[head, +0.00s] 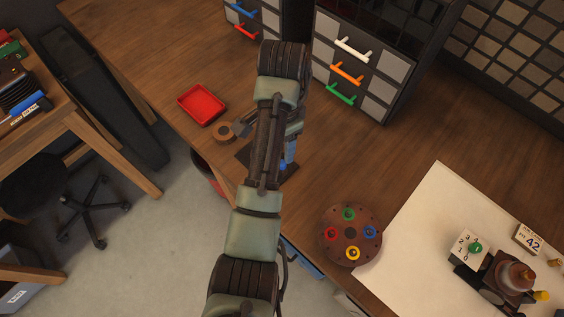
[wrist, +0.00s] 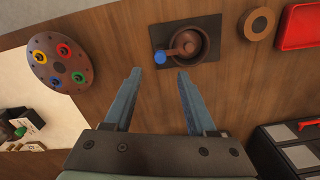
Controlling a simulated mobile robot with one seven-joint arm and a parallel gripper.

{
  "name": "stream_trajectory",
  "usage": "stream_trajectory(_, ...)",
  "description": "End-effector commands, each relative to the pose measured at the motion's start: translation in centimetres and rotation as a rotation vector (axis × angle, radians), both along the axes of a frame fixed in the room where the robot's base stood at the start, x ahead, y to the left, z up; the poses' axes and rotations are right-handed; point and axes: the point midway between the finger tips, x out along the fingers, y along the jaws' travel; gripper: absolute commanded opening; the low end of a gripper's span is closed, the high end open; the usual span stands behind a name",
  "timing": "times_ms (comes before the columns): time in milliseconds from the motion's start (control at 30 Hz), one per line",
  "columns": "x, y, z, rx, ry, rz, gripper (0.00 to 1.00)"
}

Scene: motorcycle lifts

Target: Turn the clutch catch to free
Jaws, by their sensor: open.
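A dark square plate (wrist: 203,22) lies on the wooden bench and carries a round brown housing with a short lever (wrist: 181,50) ending in a blue knob (wrist: 160,57). No label shows which part is the clutch catch; this lever may be it. My gripper (wrist: 158,72) is open and empty, its two fingers apart on the near side of the lever. The blue knob appears between and beyond the fingertips; I see no contact. In the head view my arm hides most of the plate (head: 289,173) and the gripper.
A round brown disc (head: 351,259) with several coloured rings stands near the bench's front edge. A tan ring (head: 223,132) and a red tray (head: 202,104) lie left of the plate. Drawer units (head: 367,65) stand behind. A numbered box with a green knob (head: 475,248) is at right.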

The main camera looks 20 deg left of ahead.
Motion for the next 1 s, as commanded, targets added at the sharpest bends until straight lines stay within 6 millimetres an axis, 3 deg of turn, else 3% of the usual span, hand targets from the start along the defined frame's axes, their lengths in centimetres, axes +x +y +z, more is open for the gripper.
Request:
stream_trajectory(200,-0.1,0.0,-4.4,-0.001,0.003,0.001,0.56)
stream_trajectory(400,0.0,0.0,-7.0,-0.001,-0.001,0.001,0.56)
stream_trajectory(800,0.0,0.0,-8.0,0.000,-0.003,0.001,0.56)
stream_trajectory(833,0.0,0.0,-8.0,0.000,-0.003,0.001,0.55)
stream_trajectory(1000,0.0,0.0,-8.0,0.000,-0.003,0.001,0.24)
